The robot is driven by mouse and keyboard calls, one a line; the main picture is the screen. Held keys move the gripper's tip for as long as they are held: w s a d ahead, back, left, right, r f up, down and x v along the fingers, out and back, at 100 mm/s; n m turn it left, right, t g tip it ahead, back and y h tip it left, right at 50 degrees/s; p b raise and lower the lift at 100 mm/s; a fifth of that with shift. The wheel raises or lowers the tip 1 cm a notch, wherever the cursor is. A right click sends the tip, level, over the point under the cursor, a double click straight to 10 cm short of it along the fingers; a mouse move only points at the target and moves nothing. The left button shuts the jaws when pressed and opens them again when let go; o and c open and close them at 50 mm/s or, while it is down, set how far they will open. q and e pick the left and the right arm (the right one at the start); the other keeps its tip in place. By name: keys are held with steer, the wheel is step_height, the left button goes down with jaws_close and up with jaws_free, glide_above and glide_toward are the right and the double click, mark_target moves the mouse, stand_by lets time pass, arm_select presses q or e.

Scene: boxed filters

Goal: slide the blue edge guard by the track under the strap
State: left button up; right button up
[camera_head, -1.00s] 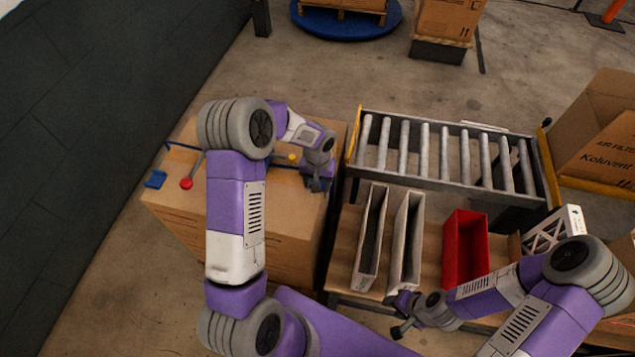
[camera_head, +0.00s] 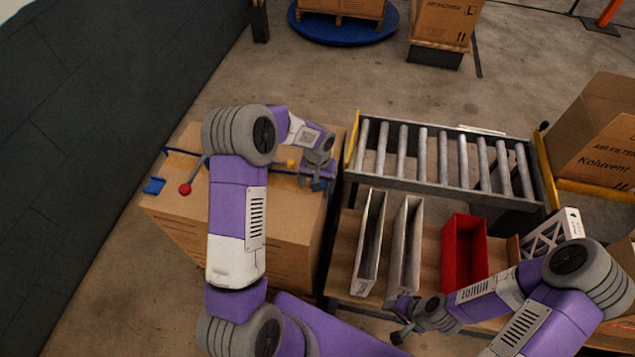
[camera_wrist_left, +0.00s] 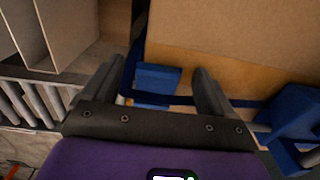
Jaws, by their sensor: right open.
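A large cardboard box (camera_head: 250,233) stands at the left, with a thin blue strap (camera_head: 180,151) across its top. One blue edge guard (camera_head: 153,186) lies at the box's left edge, away from the track. Another blue edge guard (camera_wrist_left: 156,78) shows in the left wrist view at the box edge by the roller track (camera_head: 445,160). My left gripper (camera_head: 318,186) is over that edge. Its fingers are open, one either side of this guard, with gaps showing. The strap passes close by; whether the guard touches it is unclear. My right gripper (camera_head: 397,318) is open and empty.
A lever with a red knob (camera_head: 185,189) stands on the box top, with a small yellow piece (camera_head: 291,163) further right. A bench with two upright filter frames (camera_head: 405,245) and a red bin (camera_head: 464,255) stands right of the box.

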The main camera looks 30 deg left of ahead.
arm_select(q)
step_height(320, 180, up, 8)
steer(key=shift+f+p, duration=0.2)
steer(key=shift+p, duration=0.7)
